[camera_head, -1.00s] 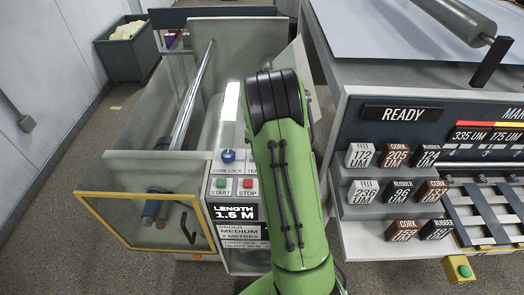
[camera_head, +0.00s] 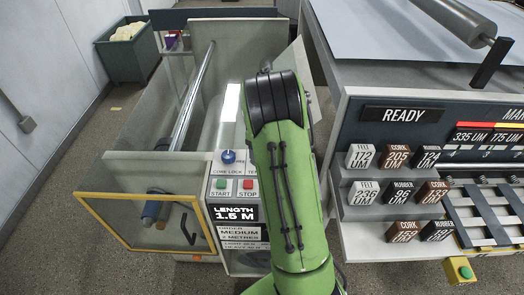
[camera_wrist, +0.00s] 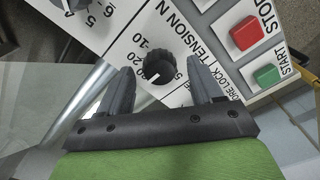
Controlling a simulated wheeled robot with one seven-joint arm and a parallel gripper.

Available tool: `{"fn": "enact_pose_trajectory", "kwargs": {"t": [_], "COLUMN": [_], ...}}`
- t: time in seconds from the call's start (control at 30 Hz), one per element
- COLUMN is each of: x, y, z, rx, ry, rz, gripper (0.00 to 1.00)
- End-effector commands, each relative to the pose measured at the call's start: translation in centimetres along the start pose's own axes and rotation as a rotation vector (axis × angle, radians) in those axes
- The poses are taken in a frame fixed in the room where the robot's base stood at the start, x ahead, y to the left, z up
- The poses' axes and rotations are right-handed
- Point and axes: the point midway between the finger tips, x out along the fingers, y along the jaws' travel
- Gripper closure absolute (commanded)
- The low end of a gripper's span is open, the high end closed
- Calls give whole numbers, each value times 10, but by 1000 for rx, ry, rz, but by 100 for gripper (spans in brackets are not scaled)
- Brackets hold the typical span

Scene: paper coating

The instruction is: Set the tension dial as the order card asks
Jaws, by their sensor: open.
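The tension dial is a black ridged knob (camera_wrist: 157,68) on the white panel in the wrist view. Beside it I read "TENSION N" and scale numbers including 10 and 20. A white pointer mark shows on its lower left side; the exact setting is unclear. My gripper (camera_wrist: 160,82) is open, with one finger on each side of the knob; contact is not clear. In the head view my green arm hides the dial. The order card (camera_head: 240,234) reads "ORDER MEDIUM 2 METRES"; its smaller lines are hard to read.
Green START (camera_head: 221,184) and red STOP (camera_head: 249,184) buttons and a blue core lock knob (camera_head: 228,156) are close by. A length display (camera_head: 235,212) reads about 1.5 M. A yellow-framed clear guard (camera_head: 150,246) stands left. Labelled blocks sit on the rack (camera_head: 375,212) at right.

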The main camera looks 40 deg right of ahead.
Motion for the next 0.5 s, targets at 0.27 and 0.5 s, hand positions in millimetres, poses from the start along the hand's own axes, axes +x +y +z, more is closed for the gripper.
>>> {"fn": "enact_pose_trajectory", "kwargs": {"t": [0.27,0.5], "x": [-17,-85], "y": [1,1], "z": [-1,0], "rx": [0,0], "ry": [3,4], "rz": [3,5], "gripper": [35,35]}}
